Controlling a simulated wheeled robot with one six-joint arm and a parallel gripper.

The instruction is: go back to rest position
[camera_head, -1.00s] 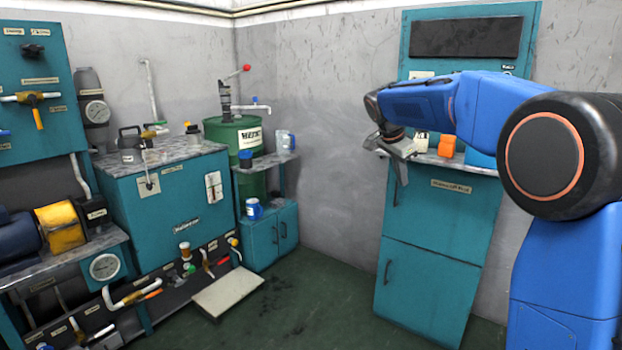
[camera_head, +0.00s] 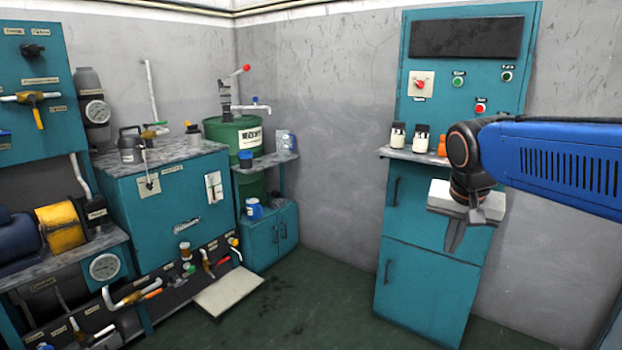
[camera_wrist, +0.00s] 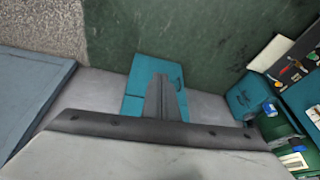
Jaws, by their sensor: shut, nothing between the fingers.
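My gripper (camera_head: 453,236) hangs in front of the teal control cabinet at the right of the head view, pointing down. Its fingers are together and hold nothing. In the wrist view, the closed fingers (camera_wrist: 163,97) show over the teal cabinet (camera_wrist: 152,76) and green floor below. My blue arm reaches in from the right edge of the head view.
The control cabinet (camera_head: 408,256) has a shelf with two small white bottles (camera_head: 420,137) and an orange item (camera_head: 442,146) partly behind my wrist. A teal tank (camera_head: 180,205), a green drum (camera_head: 222,133) and pipework stand at the left. The green floor (camera_head: 320,290) between is clear.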

